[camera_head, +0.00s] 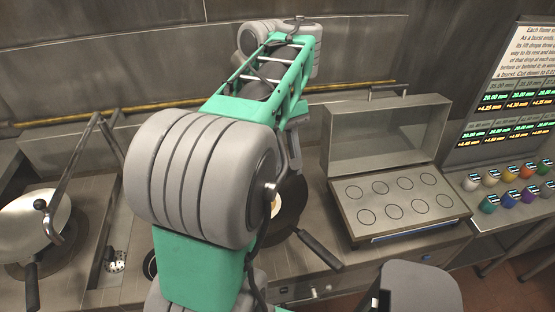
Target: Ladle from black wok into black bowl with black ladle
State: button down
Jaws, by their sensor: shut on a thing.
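The black wok (292,200) sits on the counter right of the middle, with its black handle (320,250) pointing toward the lower right. My arm hides its left side. Something pale and yellowish shows inside it at the arm's edge. My gripper (293,124) is mostly hidden behind my arm, above the wok's far side. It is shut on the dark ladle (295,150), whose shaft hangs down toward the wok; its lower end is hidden. A dark round rim (150,264) shows left of my arm; I cannot tell whether it is the black bowl.
A shiny metal wok (30,222) stands on a burner at the left, below a bent metal pipe (75,165). An open metal box with round wells (400,200) stands on the right. Several colored jars (510,197) stand at the far right, below a display board (510,100).

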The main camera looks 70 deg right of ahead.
notch_tip(320, 180, down, 11)
jog(key=b, duration=0.8)
jog(key=shift+f+b, duration=0.15)
jog(key=shift+b, duration=0.25)
jog(key=shift+w+d+r+p, duration=0.2)
jog(key=shift+w+d+p, duration=0.5)
jog(key=shift+w+d, duration=0.75)
jog(key=shift+w+d+r+p, duration=0.2)
jog(key=shift+w+d+p, duration=0.5)
jog(key=shift+w+d, duration=0.7)
jog(key=shift+s, duration=0.15)
notch_tip(320, 180, up, 12)
jog(key=p, duration=1)
